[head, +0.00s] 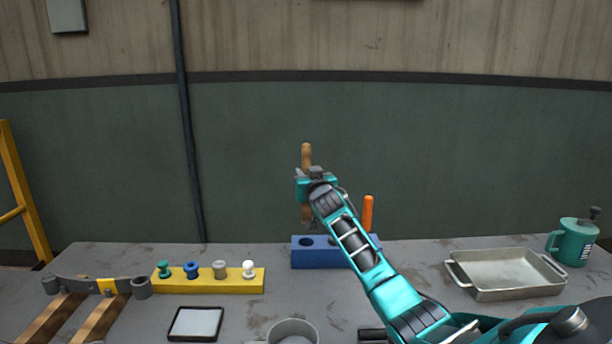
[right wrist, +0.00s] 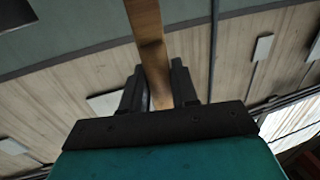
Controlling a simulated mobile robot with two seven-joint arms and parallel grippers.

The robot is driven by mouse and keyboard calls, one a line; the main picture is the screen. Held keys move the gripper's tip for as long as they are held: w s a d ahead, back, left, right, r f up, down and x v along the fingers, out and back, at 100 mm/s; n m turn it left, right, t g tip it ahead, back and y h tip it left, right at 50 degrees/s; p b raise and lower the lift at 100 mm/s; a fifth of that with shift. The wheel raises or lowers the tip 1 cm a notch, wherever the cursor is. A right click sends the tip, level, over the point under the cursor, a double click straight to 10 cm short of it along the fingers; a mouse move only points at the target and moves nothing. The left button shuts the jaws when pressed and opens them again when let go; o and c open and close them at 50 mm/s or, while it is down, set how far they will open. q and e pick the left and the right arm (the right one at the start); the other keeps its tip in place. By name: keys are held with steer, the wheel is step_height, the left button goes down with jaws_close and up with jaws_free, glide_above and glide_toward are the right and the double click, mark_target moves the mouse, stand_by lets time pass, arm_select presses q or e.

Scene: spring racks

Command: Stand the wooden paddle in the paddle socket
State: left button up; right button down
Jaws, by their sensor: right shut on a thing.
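The wooden paddle (head: 306,155) is held upright in the air by my right gripper (head: 307,182), which is shut on it. Its light brown upper end rises above the gripper, and its lower part shows just below. In the right wrist view the paddle (right wrist: 147,30) runs between the two dark fingers (right wrist: 158,85). Below it on the table is a blue block (head: 310,258) with a round dark hole (head: 306,241) in its top left part. The paddle is above that hole and apart from the block. My right forearm hides part of the block's right side. My left gripper is not in view.
An orange handle (head: 368,212) stands at the block's right end, behind my arm. A yellow rack (head: 210,286) with several coloured pegs is to the left. A metal tray (head: 507,290) and green canister (head: 573,242) are right. A grey cup (head: 292,331) and framed tablet (head: 195,323) are in front.

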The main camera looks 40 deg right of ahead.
mark_target(307, 207)
steer(key=shift+f+b, duration=1.45)
steer(key=shift+f, duration=0.4)
steer(key=shift+f+b, duration=0.35)
steer(key=shift+f, duration=0.2)
steer(key=shift+f, duration=0.1)
steer(key=shift+f, duration=0.15)
steer(key=shift+f+b, duration=1.4)
steer(key=shift+f, duration=0.45)
